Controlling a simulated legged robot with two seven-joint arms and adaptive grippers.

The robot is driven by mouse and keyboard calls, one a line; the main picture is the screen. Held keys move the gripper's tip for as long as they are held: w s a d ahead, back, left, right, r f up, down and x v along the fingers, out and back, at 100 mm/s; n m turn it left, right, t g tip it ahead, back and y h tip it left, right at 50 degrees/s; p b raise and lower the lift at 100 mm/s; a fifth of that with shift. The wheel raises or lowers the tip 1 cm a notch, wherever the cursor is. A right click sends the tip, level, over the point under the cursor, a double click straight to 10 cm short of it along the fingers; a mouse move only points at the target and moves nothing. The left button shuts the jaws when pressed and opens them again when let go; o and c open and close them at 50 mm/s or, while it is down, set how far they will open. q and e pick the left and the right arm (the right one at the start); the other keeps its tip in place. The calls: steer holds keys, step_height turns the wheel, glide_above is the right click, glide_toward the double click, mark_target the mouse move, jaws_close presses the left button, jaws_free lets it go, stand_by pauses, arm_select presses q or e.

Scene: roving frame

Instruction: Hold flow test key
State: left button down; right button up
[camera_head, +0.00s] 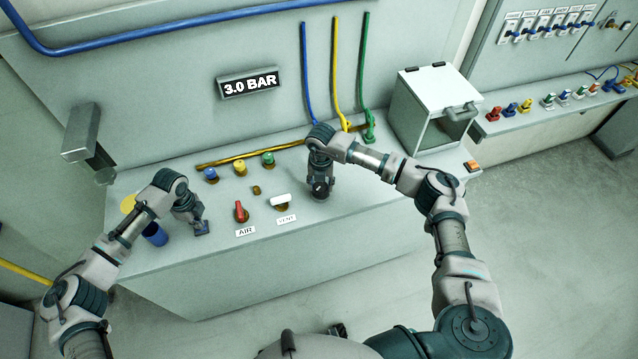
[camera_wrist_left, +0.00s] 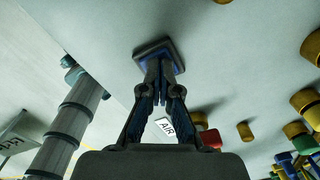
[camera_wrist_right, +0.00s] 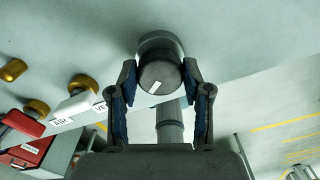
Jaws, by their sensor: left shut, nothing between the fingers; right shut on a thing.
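The flow test key appears to be the small square blue pad with a dark rim (camera_wrist_left: 158,52) in the left wrist view, on the bench top; no label on it is readable. It also shows in the head view (camera_head: 202,229). My left gripper (camera_wrist_left: 160,78) is shut and empty, its fingertips over the pad and seemingly touching it. My right gripper (camera_wrist_right: 160,80) is shut around a dark round knob (camera_wrist_right: 159,76) with a white mark. In the head view that gripper (camera_head: 320,190) points down at the bench and mostly hides the knob.
The display (camera_head: 249,85) reads 3.0 BAR. A red AIR handle (camera_head: 240,211) and a white VENT handle (camera_head: 281,200) stand between my grippers. Blue, yellow and green fittings (camera_head: 240,169) stand behind.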

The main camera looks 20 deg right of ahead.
mark_target(320, 185)
steer(key=n, duration=0.5)
steer(key=shift+n, duration=0.3)
steer(key=n, duration=0.5)
steer(key=shift+a, duration=0.1)
steer(key=shift+n, duration=0.3)
steer(key=o, duration=1.2)
steer(key=shift+c, duration=0.2)
step_height(320, 185, up, 12)
steer(key=shift+f, duration=0.1)
stand_by(1.0)
